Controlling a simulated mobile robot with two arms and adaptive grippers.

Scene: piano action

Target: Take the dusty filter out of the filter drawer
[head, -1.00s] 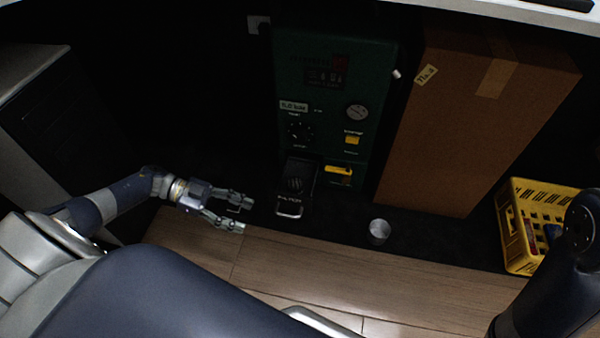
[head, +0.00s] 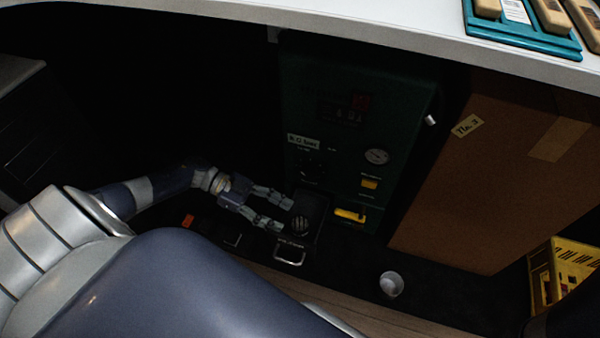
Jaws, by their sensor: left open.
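The filter drawer (head: 291,244) is a black tray that sticks out at the foot of the dark green machine (head: 335,115), with a pale metal handle at its front. Inside it shows a round, ribbed grey-black shape, which looks like the dusty filter (head: 301,224); the light is dim and its dust cannot be made out. My left gripper (head: 287,215) is open and empty, its two fingers pointing right at the drawer's left side, close to the filter. Whether a finger touches the drawer cannot be told. My right gripper is out of view.
A large cardboard box (head: 490,180) stands right of the machine. A small metal cup (head: 391,284) is on the dark floor mat, and a yellow crate (head: 568,270) is at the right. A white worktop edge (head: 300,15) overhangs above. A small orange item (head: 188,220) lies left.

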